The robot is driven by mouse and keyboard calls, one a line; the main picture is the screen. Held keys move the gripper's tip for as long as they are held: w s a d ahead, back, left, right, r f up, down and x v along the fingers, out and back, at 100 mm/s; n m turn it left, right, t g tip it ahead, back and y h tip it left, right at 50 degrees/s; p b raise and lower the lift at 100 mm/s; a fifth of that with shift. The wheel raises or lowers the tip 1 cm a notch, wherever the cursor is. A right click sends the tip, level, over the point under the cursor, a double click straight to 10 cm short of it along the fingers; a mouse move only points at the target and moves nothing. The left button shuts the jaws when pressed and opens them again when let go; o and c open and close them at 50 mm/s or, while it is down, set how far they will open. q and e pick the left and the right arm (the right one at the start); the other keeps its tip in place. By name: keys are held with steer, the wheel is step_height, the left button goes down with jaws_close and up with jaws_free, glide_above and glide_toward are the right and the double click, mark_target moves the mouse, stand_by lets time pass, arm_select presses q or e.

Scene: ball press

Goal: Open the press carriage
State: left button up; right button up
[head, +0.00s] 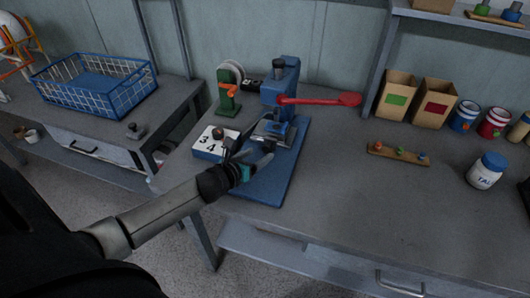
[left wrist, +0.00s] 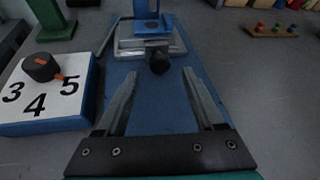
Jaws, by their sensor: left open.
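The blue press (head: 281,85) stands on a blue base plate (head: 262,188), with a red lever (head: 325,100) pointing right. Its grey metal carriage (head: 272,131) sits low at the front of the column. In the left wrist view the carriage (left wrist: 135,45) has a round black knob (left wrist: 158,61) on its near side. My left gripper (head: 260,152) is just in front of the carriage, over the base plate. In the wrist view its two fingers (left wrist: 161,75) are open, with the knob between or just beyond the tips; I cannot tell contact. My right gripper is not in view.
A dial block (head: 213,143) with numbers and a dark knob stands left of the press. A green stand (head: 228,98) is behind it. A blue wire basket (head: 100,85) is on the left bench. A white jar (head: 486,171) and wooden peg strip (head: 398,153) lie right.

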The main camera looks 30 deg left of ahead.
mark_target(266, 150)
arm_select(q)
steer(key=shift+b+x, duration=0.7)
steer(key=shift+x, duration=1.8)
jaws_close()
